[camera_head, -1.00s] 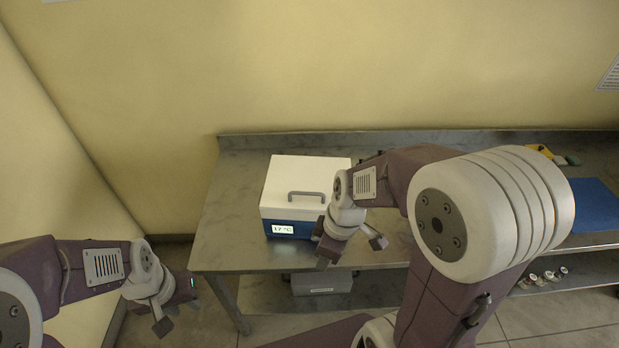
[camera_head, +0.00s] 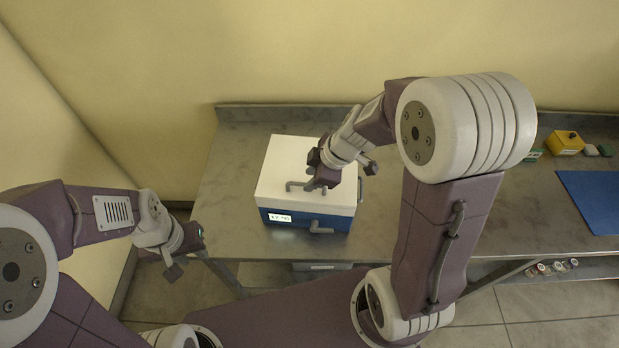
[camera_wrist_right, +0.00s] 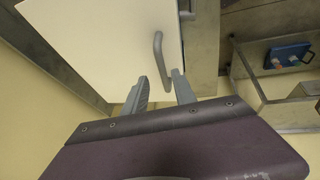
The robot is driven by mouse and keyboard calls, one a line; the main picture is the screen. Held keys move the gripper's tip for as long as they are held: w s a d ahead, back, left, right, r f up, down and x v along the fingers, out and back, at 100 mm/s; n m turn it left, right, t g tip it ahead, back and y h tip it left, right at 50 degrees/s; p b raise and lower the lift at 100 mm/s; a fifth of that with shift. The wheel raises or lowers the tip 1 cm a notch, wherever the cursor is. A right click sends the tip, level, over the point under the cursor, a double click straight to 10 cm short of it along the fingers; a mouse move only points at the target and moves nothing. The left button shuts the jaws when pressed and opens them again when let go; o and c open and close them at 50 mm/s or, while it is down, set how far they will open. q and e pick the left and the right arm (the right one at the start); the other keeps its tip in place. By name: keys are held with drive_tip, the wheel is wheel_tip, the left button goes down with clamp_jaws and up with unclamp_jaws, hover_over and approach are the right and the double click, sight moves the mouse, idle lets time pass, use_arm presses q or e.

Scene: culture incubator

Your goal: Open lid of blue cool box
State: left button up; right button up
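The cool box (camera_head: 307,206) stands on the metal bench, with a blue body, a lit display and a white lid (camera_head: 292,153). The lid lies closed. A grey handle (camera_head: 290,187) is on the lid, partly hidden by my right gripper in the head view. My right gripper (camera_head: 344,174) is above the lid.
A blue mat (camera_head: 592,200) lies on the bench at the right, with a yellow box (camera_head: 565,143) behind it. Small items sit on the lower shelf (camera_head: 552,267). The bench between box and mat is mostly clear. A wall stands behind.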

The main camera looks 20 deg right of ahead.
drive_tip(key=shift+w+a+f, duration=0.1)
drive_tip(key=shift+a+f, duration=0.15)
drive_tip(key=shift+f, duration=0.25)
drive_tip(key=shift+s+a, duration=0.3)
drive_tip(key=shift+w+d+f, duration=0.15)
drive_tip(key=shift+w, duration=0.1)
clamp_jaws()
drive_tip(key=shift+s, duration=0.1)
idle(0.5)
